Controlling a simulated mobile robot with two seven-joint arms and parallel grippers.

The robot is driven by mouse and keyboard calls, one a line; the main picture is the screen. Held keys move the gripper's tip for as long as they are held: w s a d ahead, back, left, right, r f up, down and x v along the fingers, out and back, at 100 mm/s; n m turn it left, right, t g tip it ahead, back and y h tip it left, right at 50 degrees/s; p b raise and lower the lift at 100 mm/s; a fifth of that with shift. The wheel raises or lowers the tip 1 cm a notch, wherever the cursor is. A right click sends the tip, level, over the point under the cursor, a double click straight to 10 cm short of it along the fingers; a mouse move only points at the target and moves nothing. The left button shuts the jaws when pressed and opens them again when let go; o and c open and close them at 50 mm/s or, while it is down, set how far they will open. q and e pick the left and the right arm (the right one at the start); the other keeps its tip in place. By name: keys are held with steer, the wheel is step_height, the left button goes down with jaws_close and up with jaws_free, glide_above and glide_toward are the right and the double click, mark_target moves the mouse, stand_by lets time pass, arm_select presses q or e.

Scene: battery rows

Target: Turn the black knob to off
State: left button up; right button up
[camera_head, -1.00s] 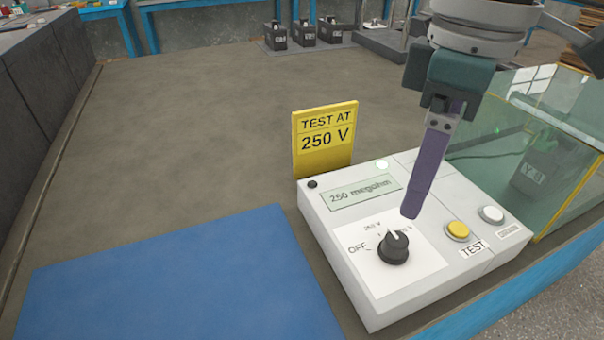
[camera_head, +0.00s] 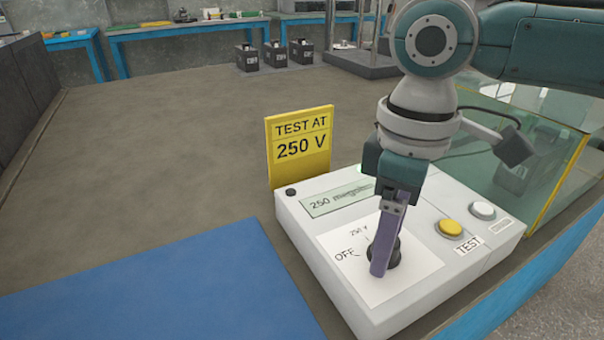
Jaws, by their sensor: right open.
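The black knob (camera_head: 395,257) stands on the white panel of the tester (camera_head: 310,262), and the purple finger of my right gripper hides much of it. "OFF" is printed left of the knob and "250 V" above it; the knob's pointer is hidden. My right gripper (camera_head: 379,270) points down at the knob, with its jaws open. From this angle one finger covers the other, and I cannot tell whether they touch the knob. My left gripper is out of view.
A yellow "TEST AT 250 V" sign (camera_head: 299,147) stands behind the tester. A yellow button (camera_head: 450,228) and a white button (camera_head: 482,210) are right of the knob. A glass-walled box (camera_head: 560,150) stands at the right. A blue mat (camera_head: 160,290) lies left, bare.

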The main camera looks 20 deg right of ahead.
jaws_close()
stand_by(0.6)
